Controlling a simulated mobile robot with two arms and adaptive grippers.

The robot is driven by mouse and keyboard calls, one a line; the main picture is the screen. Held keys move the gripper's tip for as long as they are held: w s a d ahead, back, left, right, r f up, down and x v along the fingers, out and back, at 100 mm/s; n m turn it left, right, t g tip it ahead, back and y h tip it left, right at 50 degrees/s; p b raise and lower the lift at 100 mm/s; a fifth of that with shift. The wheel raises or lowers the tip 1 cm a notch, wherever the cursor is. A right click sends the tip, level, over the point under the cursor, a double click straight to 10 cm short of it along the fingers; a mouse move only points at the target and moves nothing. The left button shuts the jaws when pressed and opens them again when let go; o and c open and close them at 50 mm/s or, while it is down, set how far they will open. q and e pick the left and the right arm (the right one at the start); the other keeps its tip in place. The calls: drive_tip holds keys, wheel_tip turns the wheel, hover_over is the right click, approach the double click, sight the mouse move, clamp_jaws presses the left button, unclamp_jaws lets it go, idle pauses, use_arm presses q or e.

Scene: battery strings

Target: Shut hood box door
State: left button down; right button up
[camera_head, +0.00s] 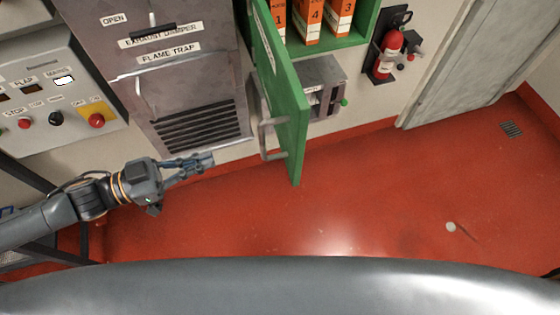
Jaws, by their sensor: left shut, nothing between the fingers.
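A green door (284,95) stands wide open, its broad edge facing me, with a grey bar handle (266,140) on its left side. It belongs to a green box (355,40) on the wall that holds orange packs (308,22) numbered 1, 4 and 3. The label on the door is too oblique to read. My left gripper (207,160) is shut and empty. In the picture it lies left of the handle, with a gap between them. My right gripper is out of view.
A grey metal cabinet (190,85) with a vent grille and a control panel (50,95) with buttons stand at the left. A small grey unit (322,88) is under the green box. A fire extinguisher (388,55) hangs right of it. The red floor (370,190) is mostly clear.

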use_arm(q)
drive_tip(key=s+d+r+g+h, duration=0.1)
drive_tip(key=s+r+g, duration=0.1)
drive_tip(key=s+r, duration=0.15)
drive_tip(key=m+p, duration=0.1)
drive_tip(key=p, duration=0.4)
approach(294, 154)
drive_tip(key=x, duration=0.6)
drive_tip(key=shift+w, duration=0.15)
drive_tip(key=shift+w+d+f+p, duration=0.1)
drive_tip(key=shift+d+p, duration=0.2)
drive_tip(key=shift+d, duration=0.2)
